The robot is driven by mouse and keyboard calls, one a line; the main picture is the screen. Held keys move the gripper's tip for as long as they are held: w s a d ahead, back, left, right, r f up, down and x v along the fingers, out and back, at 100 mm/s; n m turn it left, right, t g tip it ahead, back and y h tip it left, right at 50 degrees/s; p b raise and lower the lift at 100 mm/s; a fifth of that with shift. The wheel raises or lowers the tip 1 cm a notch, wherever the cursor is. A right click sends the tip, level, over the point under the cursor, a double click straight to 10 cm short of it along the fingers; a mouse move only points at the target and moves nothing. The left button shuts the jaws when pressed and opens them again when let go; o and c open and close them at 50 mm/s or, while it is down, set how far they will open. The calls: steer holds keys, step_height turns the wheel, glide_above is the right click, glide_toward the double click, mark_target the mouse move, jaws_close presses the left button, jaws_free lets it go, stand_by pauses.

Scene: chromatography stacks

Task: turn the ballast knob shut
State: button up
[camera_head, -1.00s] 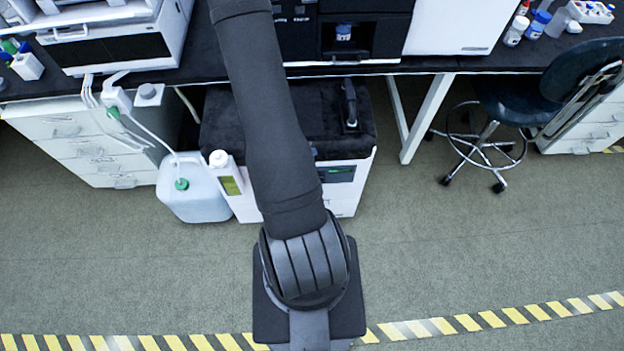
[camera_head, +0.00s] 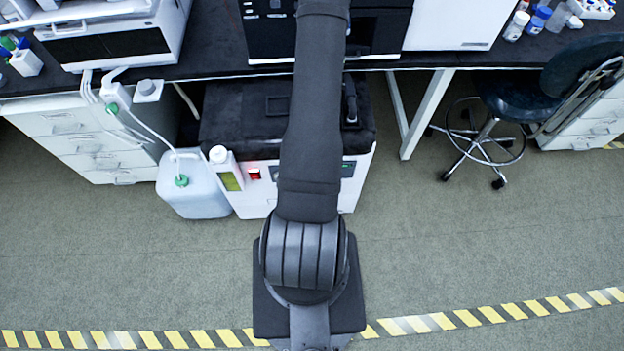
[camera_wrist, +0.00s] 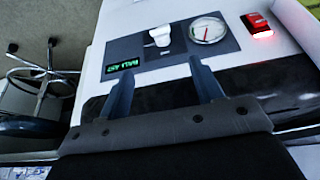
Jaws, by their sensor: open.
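The ballast knob appears to be the white lever-shaped knob (camera_wrist: 160,36) on a dark grey panel (camera_wrist: 183,46) in the wrist view. My gripper (camera_wrist: 160,66) is open and empty, its two fingers apart and pointing toward the panel. In the picture the knob lies just beyond the fingertips, between their lines, and the fingers appear apart from it. A round gauge (camera_wrist: 207,30) sits right of the knob, and a green-lit display (camera_wrist: 123,66) sits at its lower left. In the head view my arm hides the knob, and my gripper is not visible there.
A lit red switch (camera_wrist: 257,24) is on the white unit (camera_head: 350,190) under the bench. A white bottle (camera_head: 224,168) and a jug (camera_head: 193,192) stand left of the unit. A stool (camera_head: 485,120) is at right. The floor in front is clear.

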steer(key=x, duration=1.4)
steer(key=shift+w+f, duration=0.2)
steer(key=c, duration=1)
